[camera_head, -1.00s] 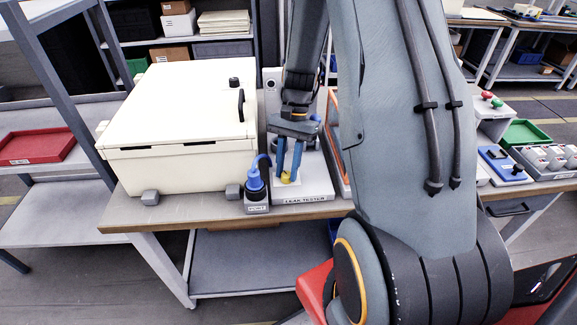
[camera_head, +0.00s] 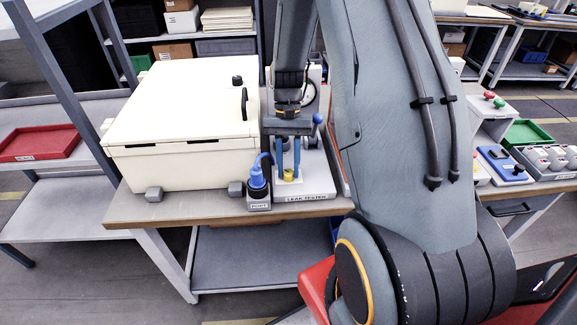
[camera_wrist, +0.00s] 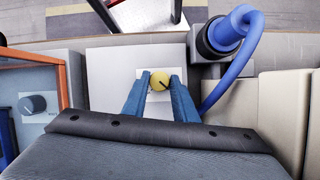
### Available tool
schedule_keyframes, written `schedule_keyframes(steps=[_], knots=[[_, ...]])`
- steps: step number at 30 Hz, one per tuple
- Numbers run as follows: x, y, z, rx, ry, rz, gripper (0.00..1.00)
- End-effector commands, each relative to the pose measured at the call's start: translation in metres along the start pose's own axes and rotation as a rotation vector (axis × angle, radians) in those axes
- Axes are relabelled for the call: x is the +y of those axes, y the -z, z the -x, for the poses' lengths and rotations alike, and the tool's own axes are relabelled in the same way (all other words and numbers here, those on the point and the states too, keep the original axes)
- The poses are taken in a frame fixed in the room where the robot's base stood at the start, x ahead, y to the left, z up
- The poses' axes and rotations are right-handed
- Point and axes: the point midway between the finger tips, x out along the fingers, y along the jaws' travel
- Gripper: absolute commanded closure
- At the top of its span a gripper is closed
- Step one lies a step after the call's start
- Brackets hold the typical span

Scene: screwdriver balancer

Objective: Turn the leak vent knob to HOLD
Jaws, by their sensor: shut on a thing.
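The leak vent knob is a small round yellow knob (camera_wrist: 159,81) with a dark pointer line, on a pale plate of the leak tester (camera_head: 318,185). In the wrist view the pointer slants toward the lower right. My gripper (camera_wrist: 160,88) has its two blue fingers on either side of the knob and is shut on it. The knob also shows low between the fingertips in the head view (camera_head: 289,175). I cannot read a HOLD mark in either view.
A blue plug with a blue hose (camera_head: 257,182) stands in the port block just left of the tester. A large cream box (camera_head: 180,125) fills the bench's left. An orange-framed panel with a dark knob (camera_wrist: 33,104) is close on the other side.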

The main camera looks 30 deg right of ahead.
Motion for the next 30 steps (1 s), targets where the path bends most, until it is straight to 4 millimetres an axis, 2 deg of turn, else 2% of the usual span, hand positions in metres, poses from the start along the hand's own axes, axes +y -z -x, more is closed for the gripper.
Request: schedule_keyframes(steps=[5, 6, 8, 9, 17, 20, 30], knots=[[0.0, -0.001, 0.0, -0.002, -0.001, 0.0, 0.97], [0.0, -0.001, 0.0, -0.002, -0.001, 0.0, 0.68], [0.0, -0.001, 0.0, -0.002, -0.001, 0.0, 0.58], [0.0, -0.001, 0.0, -0.002, -0.001, 0.0, 0.56], [0.0, 0.0, 0.001, 0.0, 0.0, -0.001, 0.56], [0.0, 0.001, 0.006, 0.001, 0.001, -0.001, 0.56], [0.0, 0.002, 0.058, 0.003, 0.001, 0.0, 0.56]])
